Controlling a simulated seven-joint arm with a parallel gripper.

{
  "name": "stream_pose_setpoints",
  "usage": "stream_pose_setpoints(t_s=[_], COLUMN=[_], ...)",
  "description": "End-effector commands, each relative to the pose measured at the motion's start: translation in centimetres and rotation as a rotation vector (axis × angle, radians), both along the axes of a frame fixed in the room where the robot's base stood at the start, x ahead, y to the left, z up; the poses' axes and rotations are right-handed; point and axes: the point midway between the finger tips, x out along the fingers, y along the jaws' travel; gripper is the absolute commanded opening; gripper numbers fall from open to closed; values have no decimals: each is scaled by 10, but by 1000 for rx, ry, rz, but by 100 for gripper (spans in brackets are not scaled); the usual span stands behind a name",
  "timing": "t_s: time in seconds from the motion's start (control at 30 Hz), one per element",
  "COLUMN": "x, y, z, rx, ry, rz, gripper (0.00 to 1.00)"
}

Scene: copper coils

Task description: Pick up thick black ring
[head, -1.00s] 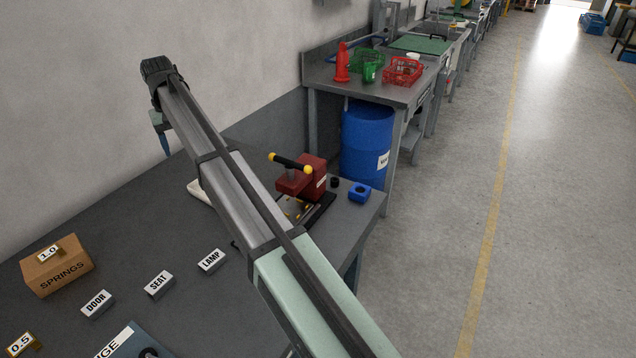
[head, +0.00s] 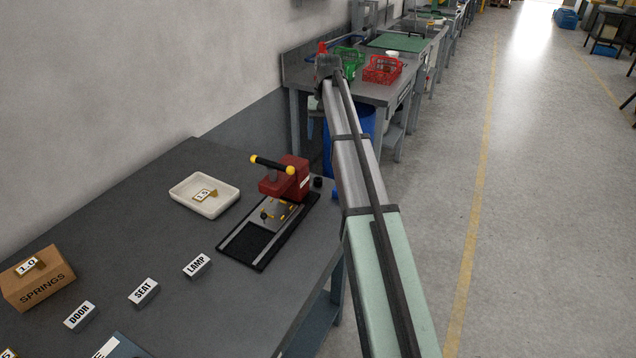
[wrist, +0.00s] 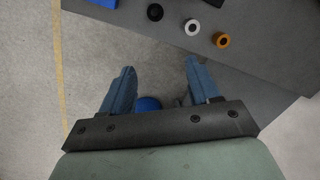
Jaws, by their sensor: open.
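In the wrist view, a thick black ring (wrist: 155,12) lies near the top edge of the picture, on the dark bench top (wrist: 252,50). A small black piece, likely this ring, shows in the head view (head: 317,182) just right of the red press. My gripper (wrist: 159,66) is open and empty, its two blue fingers apart. In the wrist view the fingertips are below the ring and over the floor beyond the bench edge, not touching it. In the head view the fingers cannot be made out at the far end of my arm.
A white ring (wrist: 192,27) and a copper-coloured ring (wrist: 221,40) lie beside the black one. A blue block (wrist: 105,3) is on its other side. The red press (head: 287,178) stands near the bench edge. A blue barrel (head: 327,150) is partly behind my arm.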

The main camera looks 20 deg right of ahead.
Motion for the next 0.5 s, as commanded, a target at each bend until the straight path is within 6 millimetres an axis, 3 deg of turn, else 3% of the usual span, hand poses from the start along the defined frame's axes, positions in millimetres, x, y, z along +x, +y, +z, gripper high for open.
stream_pose_setpoints(t_s=[0.1,0.3,0.4,0.5], x=[-15,-38,-47,-51], y=[-34,-72,-76,-67], z=[-5,-13,-16,-18], rx=[23,73,106,137], ry=[2,9,18,31], rz=[-84,-255,-361,-454], gripper=[61,61,61,61])
